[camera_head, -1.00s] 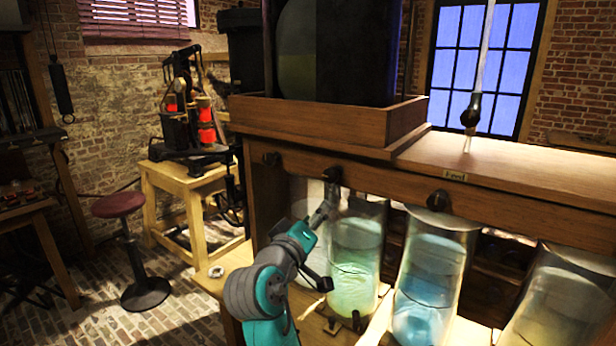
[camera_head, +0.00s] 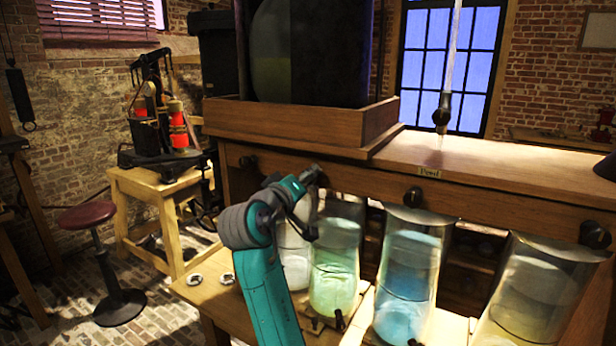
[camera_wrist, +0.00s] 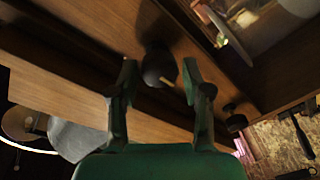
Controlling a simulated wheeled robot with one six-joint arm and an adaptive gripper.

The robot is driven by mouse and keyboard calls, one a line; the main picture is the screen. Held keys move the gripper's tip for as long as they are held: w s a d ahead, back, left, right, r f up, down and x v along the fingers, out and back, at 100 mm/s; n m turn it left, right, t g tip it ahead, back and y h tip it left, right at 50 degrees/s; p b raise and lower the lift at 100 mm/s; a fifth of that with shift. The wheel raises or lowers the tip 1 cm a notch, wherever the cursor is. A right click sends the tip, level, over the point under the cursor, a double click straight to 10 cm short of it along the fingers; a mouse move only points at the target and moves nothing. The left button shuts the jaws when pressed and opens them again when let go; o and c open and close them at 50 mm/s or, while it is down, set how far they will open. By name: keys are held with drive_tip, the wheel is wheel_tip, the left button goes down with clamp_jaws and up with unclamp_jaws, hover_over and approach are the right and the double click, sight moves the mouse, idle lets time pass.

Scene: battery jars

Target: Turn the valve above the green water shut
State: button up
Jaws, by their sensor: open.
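The jar of green water (camera_head: 335,272) stands under the wooden beam in the head view, behind my arm. My gripper (camera_head: 314,174) is raised at the beam above that jar and hides the valve there. In the wrist view my gripper (camera_wrist: 160,76) is open, its two green fingers apart. A dark round valve knob (camera_wrist: 156,64) with a small brass-coloured pin lies between and just beyond the fingertips. I cannot tell whether the fingers touch it.
Other dark valves on the beam are at the left (camera_head: 248,162), above the blue water (camera_head: 413,196) and at the far right (camera_head: 594,235). A jar of blue water (camera_head: 407,285) and a yellowish jar (camera_head: 530,300) stand to the right. A red stool (camera_head: 88,215) is at left.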

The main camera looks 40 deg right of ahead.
drive_tip(key=shift+x, duration=0.95)
drive_tip(key=c, duration=0.9)
